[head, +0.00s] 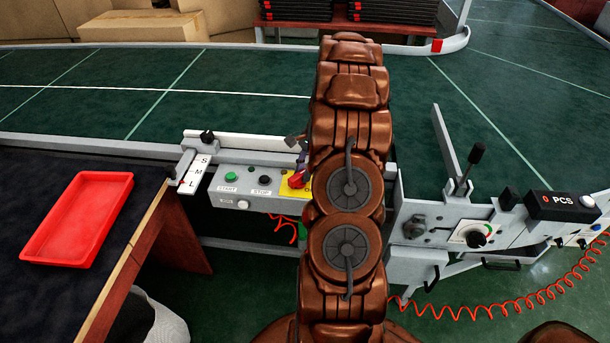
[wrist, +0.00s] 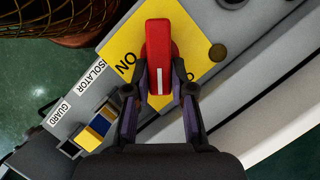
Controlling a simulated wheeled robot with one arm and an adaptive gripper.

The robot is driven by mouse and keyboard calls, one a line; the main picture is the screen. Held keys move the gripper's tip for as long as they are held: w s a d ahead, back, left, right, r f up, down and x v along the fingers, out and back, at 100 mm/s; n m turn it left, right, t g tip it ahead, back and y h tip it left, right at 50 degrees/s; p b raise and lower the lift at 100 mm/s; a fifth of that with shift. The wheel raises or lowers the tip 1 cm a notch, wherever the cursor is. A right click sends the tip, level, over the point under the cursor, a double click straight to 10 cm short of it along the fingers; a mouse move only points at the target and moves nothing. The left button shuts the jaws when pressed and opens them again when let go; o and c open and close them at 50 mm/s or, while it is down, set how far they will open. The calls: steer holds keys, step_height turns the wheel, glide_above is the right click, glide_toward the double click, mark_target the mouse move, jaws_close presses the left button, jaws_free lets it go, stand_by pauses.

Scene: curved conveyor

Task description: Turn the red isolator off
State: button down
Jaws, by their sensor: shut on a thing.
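The red isolator (wrist: 158,38) is a red handle with a white line on a yellow plate (wrist: 123,42) in the wrist view. The word ON shows beside it, and the white line points toward my gripper. My gripper (wrist: 162,75) is shut on the handle, one finger on each side. In the head view a bit of the red handle (head: 299,179) shows on the yellow plate beside my arm. My arm hides most of the plate and much of my gripper there.
Left of the isolator are a green START button (head: 231,178) and a black STOP button (head: 265,180). A red tray (head: 77,218) lies on the dark table at left. A black lever (head: 470,165) and a PCS counter (head: 563,205) stand at right. A coiled red cable (head: 470,312) hangs below.

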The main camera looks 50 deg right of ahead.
steer(key=n+b, duration=0.1)
steer(key=n, duration=0.1)
steer(key=w+n+g+b, duration=0.1)
steer(key=n, duration=0.1)
steer(key=shift+w+f+n+g, duration=0.1)
steer(key=shift+n+g, duration=0.2)
steer(key=shift+w+a+n+g+h+b, duration=0.15)
steer(key=shift+n+g+h+b, duration=0.25)
steer(key=shift+n, duration=0.5)
steer(key=shift+w+d+n+g+h+b, duration=0.15)
steer(key=shift+n+b, duration=0.3)
steer(key=shift+n, duration=0.45)
steer(key=shift+a, duration=0.15)
steer(key=c, duration=1)
jaws_free()
steer(key=shift+r, duration=0.2)
steer(key=v, duration=0.7)
steer(key=shift+w+r, duration=0.1)
steer(key=shift+r, duration=0.05)
